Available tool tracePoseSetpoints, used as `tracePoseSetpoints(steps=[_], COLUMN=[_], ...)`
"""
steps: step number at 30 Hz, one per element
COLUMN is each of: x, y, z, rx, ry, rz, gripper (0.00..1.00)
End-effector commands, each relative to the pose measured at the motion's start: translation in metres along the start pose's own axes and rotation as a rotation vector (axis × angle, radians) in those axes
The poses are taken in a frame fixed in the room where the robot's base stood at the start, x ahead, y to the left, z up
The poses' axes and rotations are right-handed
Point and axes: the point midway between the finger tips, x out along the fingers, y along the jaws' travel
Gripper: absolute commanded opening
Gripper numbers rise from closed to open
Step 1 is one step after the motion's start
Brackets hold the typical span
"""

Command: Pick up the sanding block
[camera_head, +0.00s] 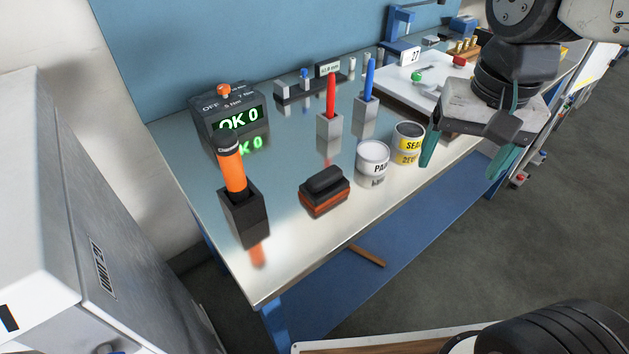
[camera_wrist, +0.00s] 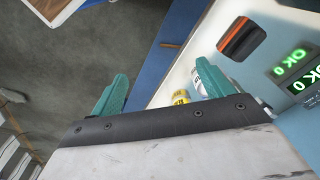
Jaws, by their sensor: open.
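The sanding block (camera_head: 325,191) lies on the shiny workbench near its front edge. It has a black grip on top and an orange-brown lower part. In the wrist view the sanding block (camera_wrist: 241,38) shows at the upper right, beyond the fingertips. My gripper (camera_head: 462,162) is open and empty, with teal fingers apart, at the right of the head view above the bench's front edge. It is well to the right of the block. In the wrist view my gripper (camera_wrist: 160,90) has its fingers spread wide, with a can partly behind the right finger.
White (camera_head: 372,164) and yellow (camera_head: 408,143) cans stand right of the block. An orange-handled tool in a black holder (camera_head: 244,215) stands left. Red and blue tools in grey holders (camera_head: 330,137) stand behind. A display box (camera_head: 228,117) sits at back left. Bare bench (camera_head: 270,285) lies in front.

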Motion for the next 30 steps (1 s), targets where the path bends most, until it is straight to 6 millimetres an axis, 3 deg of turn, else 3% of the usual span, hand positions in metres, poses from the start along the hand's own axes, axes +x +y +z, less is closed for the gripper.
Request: tracePoseSetpoints(steps=[1,6,9,13,18,30], x=[0.007,0.037,0.058,0.082,0.099,0.145], y=[-0.022,-0.095,-0.134,-0.171,-0.194,-0.196], z=[-0.014,-0.049,-0.060,-0.067,-0.069,-0.063], rx=[0.054,0.315,0.452,0.585,0.674,0.692], ry=[-0.019,-0.046,-0.055,-0.061,-0.062,-0.063], rz=[0.005,0.022,0.034,0.048,0.056,0.060], gripper=[0.80,0.80,0.80,0.80,0.80,0.80])
